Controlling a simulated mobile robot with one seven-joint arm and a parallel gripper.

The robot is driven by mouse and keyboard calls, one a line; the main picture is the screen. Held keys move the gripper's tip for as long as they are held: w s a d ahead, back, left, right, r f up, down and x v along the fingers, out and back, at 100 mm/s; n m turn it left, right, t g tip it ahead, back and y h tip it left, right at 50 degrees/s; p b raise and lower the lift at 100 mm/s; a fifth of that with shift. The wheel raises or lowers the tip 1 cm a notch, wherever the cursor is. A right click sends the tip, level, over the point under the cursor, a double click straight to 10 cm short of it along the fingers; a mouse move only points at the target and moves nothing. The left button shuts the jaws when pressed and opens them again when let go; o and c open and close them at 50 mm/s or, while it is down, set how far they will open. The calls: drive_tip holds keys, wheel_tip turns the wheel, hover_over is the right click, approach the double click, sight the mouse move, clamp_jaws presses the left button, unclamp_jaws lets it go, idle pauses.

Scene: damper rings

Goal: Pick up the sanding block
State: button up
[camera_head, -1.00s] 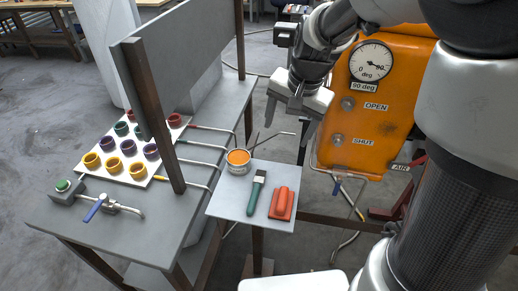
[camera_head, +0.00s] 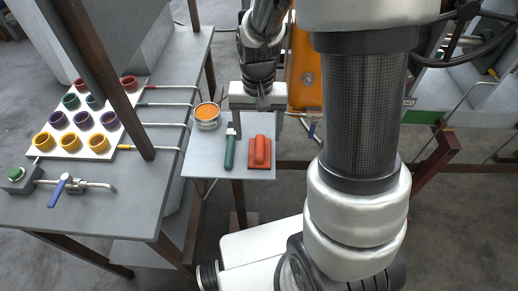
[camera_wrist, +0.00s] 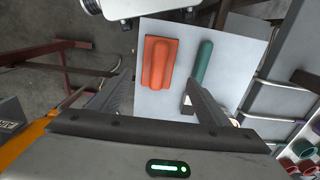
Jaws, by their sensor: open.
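The sanding block (camera_head: 260,152) is orange-red with a raised rounded grip. It lies on the right part of a small light grey shelf (camera_head: 205,162), and it also shows in the wrist view (camera_wrist: 158,62). My gripper (camera_head: 258,122) is open and empty, with its fingers pointing down, over the back part of the shelf by the block. In the wrist view its fingers (camera_wrist: 160,82) appear on either side of the block's near end. The block shows whole there, apart from the fingers; I cannot tell the exact height between them.
A green-handled brush (camera_head: 230,150) lies close left of the block. An open can of orange paint (camera_head: 207,116) stands at the shelf's back left. A bench (camera_head: 110,195) with several coloured cups and a lever valve (camera_head: 62,186) is to the left. An orange panel (camera_head: 305,75) stands behind.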

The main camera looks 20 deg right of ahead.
sight(260, 145)
drive_tip(key=f, duration=0.3)
drive_tip(key=f+b, duration=0.1)
drive_tip(key=f, duration=0.1)
drive_tip(key=shift+s+d+f, duration=0.1)
drive_tip(key=shift+s+f, duration=0.2)
drive_tip(key=shift+s, duration=0.1)
drive_tip(key=c, duration=1.2)
drive_tip(key=shift+r, duration=0.1)
wheel_tip(260, 145, up, 10)
drive_tip(key=shift+f+p, duration=0.1)
drive_tip(key=shift+p, duration=0.8)
